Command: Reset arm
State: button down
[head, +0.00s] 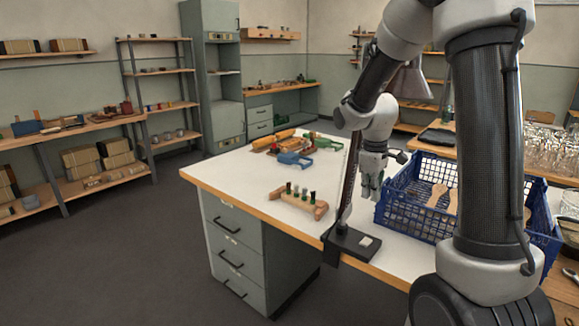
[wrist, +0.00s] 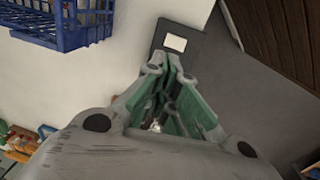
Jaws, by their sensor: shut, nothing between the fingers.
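My gripper (head: 371,190) hangs over the white workbench (head: 240,172) in the head view, between the dark clamped post and the blue crate. It is shut and empty, pointing down. In the wrist view its green-padded fingers (wrist: 172,72) come together near the dark clamp base. My arm reaches in from the right of the head view and hides part of the crate and the bench behind it.
A dark post on a clamp base (head: 350,241) stands at the bench's front edge, close to my gripper. A blue crate (head: 408,207) holding wooden pieces is to the right. A wooden rack with several tufts (head: 299,203) and blue and green tools (head: 294,159) lie left of the post.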

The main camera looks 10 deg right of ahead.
jog(key=s+a+r+m+t, duration=0.1)
jog(key=s+r+m, duration=0.2)
jog(key=s+r, duration=0.4)
jog(key=s+a+r+m+t+y, duration=0.1)
jog(key=s+r+m, duration=0.3)
jog(key=s, duration=1.3)
notch_tip(320, 180, up, 3)
jog(key=shift+s+a+m+t, duration=0.15)
jog(key=shift+a+m+t, duration=0.15)
jog(key=shift+a+t, duration=0.35)
jog(key=shift+d, duration=0.1)
